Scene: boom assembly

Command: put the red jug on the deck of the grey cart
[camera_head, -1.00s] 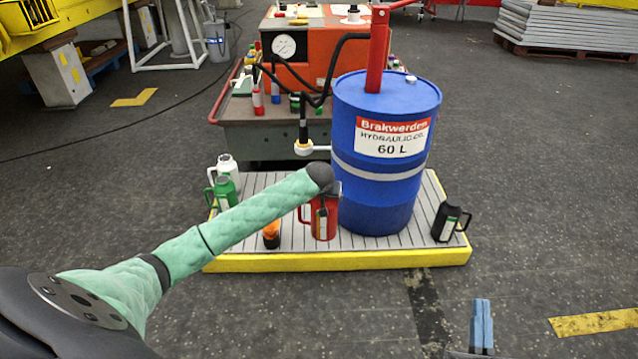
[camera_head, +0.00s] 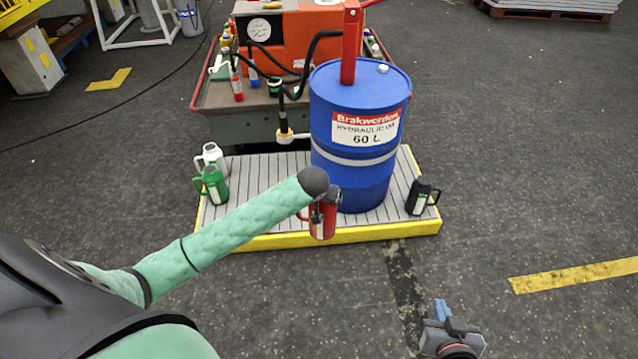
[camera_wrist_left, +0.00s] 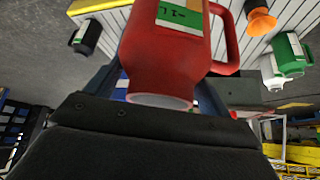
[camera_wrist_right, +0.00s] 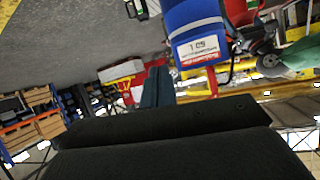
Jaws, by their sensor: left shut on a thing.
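My left gripper (camera_wrist_left: 155,85) is shut on the red jug (camera_wrist_left: 165,55), which has a side handle and a green-white label. In the head view the red jug (camera_head: 322,222) hangs upright in front of the blue drum, overlapping the yellow front edge of a low slatted platform; the left fingers are mostly hidden behind my green-sleeved arm. The grey cart (camera_head: 245,127), with a red rim and an orange unit on top, stands behind the platform. My right gripper (camera_head: 440,309) is low at the front right, empty, its fingers together; it shows in the right wrist view (camera_wrist_right: 157,88).
The platform (camera_head: 285,241) bears a blue drum (camera_head: 355,185), a green jug (camera_head: 212,186), a white jug (camera_head: 211,157) and a black jug (camera_head: 421,198). Several bottles stand on the cart.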

